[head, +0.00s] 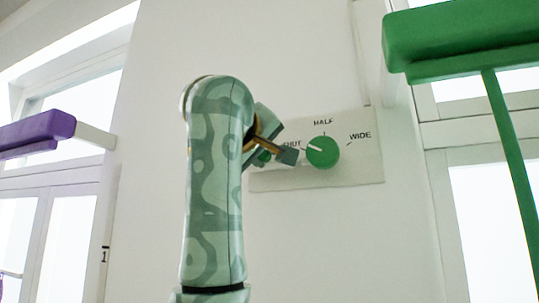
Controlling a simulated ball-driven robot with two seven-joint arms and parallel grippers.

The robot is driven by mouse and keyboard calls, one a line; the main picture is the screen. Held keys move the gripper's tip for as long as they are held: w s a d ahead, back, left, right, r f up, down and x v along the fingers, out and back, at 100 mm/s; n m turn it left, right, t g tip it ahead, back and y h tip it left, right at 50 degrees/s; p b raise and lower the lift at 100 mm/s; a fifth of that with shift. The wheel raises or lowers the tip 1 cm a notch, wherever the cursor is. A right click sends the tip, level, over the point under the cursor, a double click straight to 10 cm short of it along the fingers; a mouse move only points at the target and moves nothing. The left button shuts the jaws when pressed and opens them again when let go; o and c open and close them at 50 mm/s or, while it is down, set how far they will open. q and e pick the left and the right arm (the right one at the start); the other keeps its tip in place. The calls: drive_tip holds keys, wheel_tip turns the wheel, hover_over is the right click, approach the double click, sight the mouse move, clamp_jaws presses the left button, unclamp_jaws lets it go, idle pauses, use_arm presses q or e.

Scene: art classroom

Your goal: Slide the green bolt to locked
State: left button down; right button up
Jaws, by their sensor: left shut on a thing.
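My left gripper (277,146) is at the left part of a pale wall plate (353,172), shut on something. A small green part (262,156) shows at its fingers, mostly hidden by my wrist; I cannot tell whether it is the green bolt. A round green dial (324,155) with a white pointer mark is on the plate just right of the fingertips. Its mark points left, toward SHUT. HALF is printed above the dial and WIDE to its right. No word "locked" is visible. My right gripper is not in view.
A green bar (455,35) on a thin green post (510,150) juts in at the right. A purple bar (38,130) juts in at the left. Bright windows flank the white wall (365,250), which is bare below the plate.

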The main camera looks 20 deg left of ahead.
use_arm(q)
drive_tip(key=shift+a+h, duration=0.3)
drive_tip(key=c, duration=1.3)
unclamp_jaws()
drive_tip(key=shift+d, duration=0.2)
drive_tip(key=shift+o, duration=0.2)
drive_tip(key=shift+d, duration=0.6)
drive_tip(key=shift+s+a, duration=0.1)
drive_tip(key=shift+a, duration=0.1)
drive_tip(key=shift+s+a+b, duration=0.2)
drive_tip(key=shift+s+b, duration=0.1)
drive_tip(key=s+d+b, duration=0.1)
drive_tip(key=s+b, duration=0.6)
drive_tip(key=s, duration=0.8)
drive_tip(key=shift+s+d+b, duration=0.15)
drive_tip(key=shift+s+b, duration=0.15)
drive_tip(key=shift+b, duration=0.05)
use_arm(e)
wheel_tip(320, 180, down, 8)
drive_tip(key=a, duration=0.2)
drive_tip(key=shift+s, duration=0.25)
use_arm(q)
drive_tip(key=shift+w, duration=0.1)
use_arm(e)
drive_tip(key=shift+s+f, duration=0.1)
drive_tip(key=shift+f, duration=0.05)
